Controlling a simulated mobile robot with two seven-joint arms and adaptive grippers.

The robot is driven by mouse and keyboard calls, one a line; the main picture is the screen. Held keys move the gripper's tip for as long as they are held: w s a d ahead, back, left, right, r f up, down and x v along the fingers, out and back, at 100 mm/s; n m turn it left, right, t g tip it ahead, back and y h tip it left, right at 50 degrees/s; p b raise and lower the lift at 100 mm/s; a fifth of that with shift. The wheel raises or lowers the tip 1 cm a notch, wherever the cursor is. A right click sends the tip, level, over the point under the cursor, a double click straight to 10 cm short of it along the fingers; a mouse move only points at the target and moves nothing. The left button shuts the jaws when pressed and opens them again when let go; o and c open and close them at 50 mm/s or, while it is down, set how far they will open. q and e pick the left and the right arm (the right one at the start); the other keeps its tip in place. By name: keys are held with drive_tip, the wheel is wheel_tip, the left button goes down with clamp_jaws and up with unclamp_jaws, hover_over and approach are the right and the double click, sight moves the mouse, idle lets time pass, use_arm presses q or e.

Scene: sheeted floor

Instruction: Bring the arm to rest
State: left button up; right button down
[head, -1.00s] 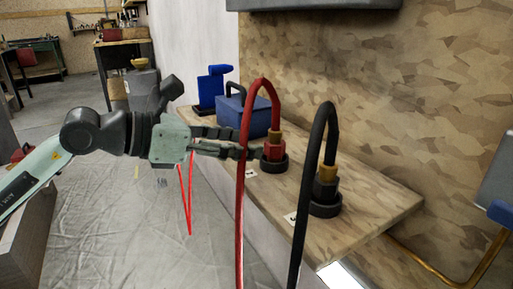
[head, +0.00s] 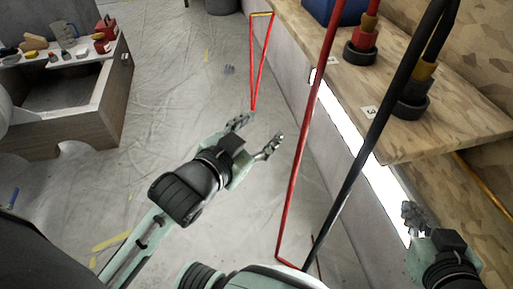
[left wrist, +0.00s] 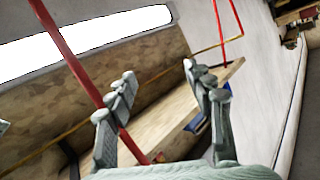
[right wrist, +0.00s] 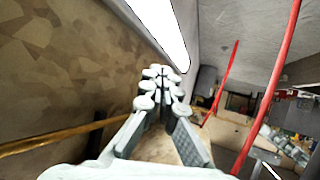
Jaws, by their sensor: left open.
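My left gripper (head: 256,135) is open and empty over the sheeted floor, left of the bench and apart from the plugs. In the left wrist view its spread fingers (left wrist: 160,74) have nothing between them; the red cable passes by the left finger. My right gripper (head: 412,216) is at the lower right, beside the bench front. In the right wrist view its fingertips (right wrist: 162,74) are together, with nothing seen between them. The red plug (head: 364,38) and black plug (head: 415,88) stand upright in round sockets on the bench, away from both grippers.
The red cable (head: 308,130) and black cable (head: 375,140) hang in front of the wooden bench (head: 440,135), between my two grippers. A thin red loop (head: 252,60) is beyond the left gripper. A box-like table (head: 105,110) with small items stands at left. Open floor lies between.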

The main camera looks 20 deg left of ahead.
use_arm(q)
drive_tip(key=s+d+f+n+g, duration=0.1)
drive_tip(key=s+f+g, duration=0.1)
drive_tip(key=f, duration=0.3)
drive_tip(key=shift+s+n, duration=0.3)
drive_tip(key=shift+s, duration=0.6)
drive_tip(key=s+a+f+g+y+p, duration=0.1)
drive_tip(key=s+a+f+g+p, duration=0.3)
drive_tip(key=f, duration=0.4)
drive_tip(key=s+a+f+n+g+y+p, duration=0.1)
drive_tip(key=s+a+f+g+y+p, duration=0.1)
drive_tip(key=f, duration=0.6)
drive_tip(key=s+a+g+p, duration=0.1)
drive_tip(key=s+a+g, duration=0.1)
drive_tip(key=s+a, duration=0.1)
drive_tip(key=shift+a+f+p, duration=0.2)
drive_tip(key=shift+a+p, duration=0.15)
drive_tip(key=shift+a, duration=0.3)
use_arm(e)
drive_tip(key=s+d+f+g+h, duration=0.1)
drive_tip(key=s+d+f+g, duration=0.3)
drive_tip(key=f, duration=0.4)
drive_tip(key=s+d+f+m+g+h, duration=0.1)
drive_tip(key=s+d+f+g, duration=0.3)
drive_tip(key=f, duration=0.4)
drive_tip(key=shift+s+d+f+h, duration=0.2)
drive_tip(key=shift+s+d+h, duration=0.4)
drive_tip(key=shift+d, duration=0.55)
drive_tip(key=shift+w, duration=0.1)
